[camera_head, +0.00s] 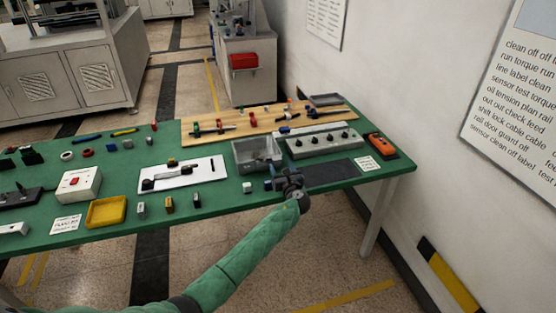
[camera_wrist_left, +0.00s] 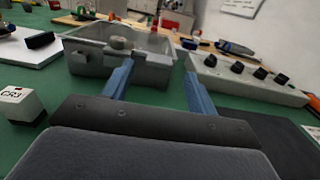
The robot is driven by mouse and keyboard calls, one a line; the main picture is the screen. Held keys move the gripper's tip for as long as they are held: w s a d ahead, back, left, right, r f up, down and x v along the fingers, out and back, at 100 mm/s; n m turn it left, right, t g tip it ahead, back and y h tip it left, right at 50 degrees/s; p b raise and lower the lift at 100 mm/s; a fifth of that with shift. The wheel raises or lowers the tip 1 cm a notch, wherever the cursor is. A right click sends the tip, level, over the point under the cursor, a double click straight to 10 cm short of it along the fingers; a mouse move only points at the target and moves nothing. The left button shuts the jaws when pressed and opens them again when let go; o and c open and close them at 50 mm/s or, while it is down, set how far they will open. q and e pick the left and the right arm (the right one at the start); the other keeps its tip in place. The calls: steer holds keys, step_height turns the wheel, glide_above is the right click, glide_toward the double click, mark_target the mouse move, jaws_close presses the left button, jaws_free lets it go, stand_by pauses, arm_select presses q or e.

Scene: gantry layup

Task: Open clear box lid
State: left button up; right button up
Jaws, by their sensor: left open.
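The clear box (camera_head: 257,152) is a grey, see-through-looking box on the green table, right of the white board. In the left wrist view the box (camera_wrist_left: 88,65) stands ahead and to the left, with a round grey knob (camera_wrist_left: 120,43) at its near upper edge. Its inside shows from above; I cannot tell how the lid lies. My left gripper (camera_head: 283,180) is just in front of the box, at its near right side. Its two blue fingers (camera_wrist_left: 158,82) are apart with nothing between them. The right gripper is not in view.
A grey panel with black knobs (camera_head: 322,142) stands right of the box, with a dark mat (camera_head: 332,171) in front. A wooden board (camera_head: 205,126) with tools lies behind. A small white block (camera_wrist_left: 20,103) is at near left. A yellow tray (camera_head: 106,211) sits further left.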

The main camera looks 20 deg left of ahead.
mark_target(278, 160)
arm_select(q)
steer(key=x, duration=0.3)
steer(key=shift+w+a+p, duration=0.15)
steer(key=shift+w+p, duration=0.1)
steer(key=shift+p, duration=0.15)
steer(key=shift+w+a, duration=0.25)
steer(key=shift+w, duration=0.05)
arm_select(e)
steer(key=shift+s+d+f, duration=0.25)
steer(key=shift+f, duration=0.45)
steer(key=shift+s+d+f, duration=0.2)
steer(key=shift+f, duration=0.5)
arm_select(q)
steer(key=shift+f, duration=0.1)
jaws_close()
